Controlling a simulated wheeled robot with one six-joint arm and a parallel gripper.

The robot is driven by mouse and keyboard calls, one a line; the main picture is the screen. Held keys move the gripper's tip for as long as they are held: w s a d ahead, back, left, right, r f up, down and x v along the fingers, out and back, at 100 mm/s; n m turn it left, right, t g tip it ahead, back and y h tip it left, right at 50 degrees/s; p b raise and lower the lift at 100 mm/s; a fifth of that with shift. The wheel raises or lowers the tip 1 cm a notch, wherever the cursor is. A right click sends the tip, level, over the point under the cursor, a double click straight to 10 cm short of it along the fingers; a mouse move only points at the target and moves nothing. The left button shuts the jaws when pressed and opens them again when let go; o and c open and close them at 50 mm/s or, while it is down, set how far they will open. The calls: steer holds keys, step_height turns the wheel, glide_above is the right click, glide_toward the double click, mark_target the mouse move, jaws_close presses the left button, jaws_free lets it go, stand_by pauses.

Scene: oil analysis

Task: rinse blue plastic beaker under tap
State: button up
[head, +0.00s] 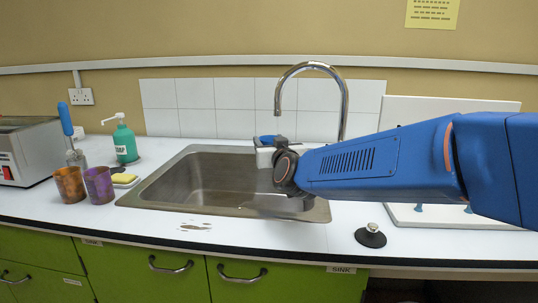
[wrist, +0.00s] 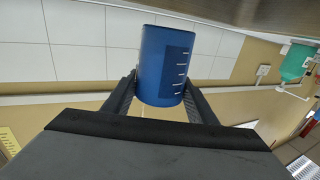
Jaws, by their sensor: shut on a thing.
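The blue plastic beaker (wrist: 165,55) is between the two dark fingers of my gripper (wrist: 161,84) in the wrist view, which appears upside down. White graduation marks show on its side. I cannot tell which way its mouth faces, nor whether it holds anything. In the head view my arm reaches in from the right and its wrist is over the right part of the sink (head: 185,185), below the tap (head: 346,100). The beaker is mostly hidden in that view. No water stream is visible.
Left of the sink stand a green soap bottle (head: 124,143), a yellow sponge (head: 123,178), a purple beaker (head: 99,186) and an orange beaker (head: 70,185). A dark round weight-like object (head: 370,236) sits at the front right.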

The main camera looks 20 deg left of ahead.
steer(key=shift+o, duration=0.2)
steer(key=shift+s+a, duration=0.1)
steer(key=shift+a, duration=0.05)
steer(key=shift+s+a, duration=0.1)
steer(key=shift+s, duration=0.4)
steer(key=s, duration=0.6)
steer(key=shift+s+a, duration=0.25)
steer(key=shift+s, duration=0.1)
steer(key=shift+c, duration=0.2)
stand_by(1.0)
steer(key=s+r, duration=0.4)
steer(key=s, duration=0.1)
steer(key=shift+a, duration=0.25)
stand_by(0.9)
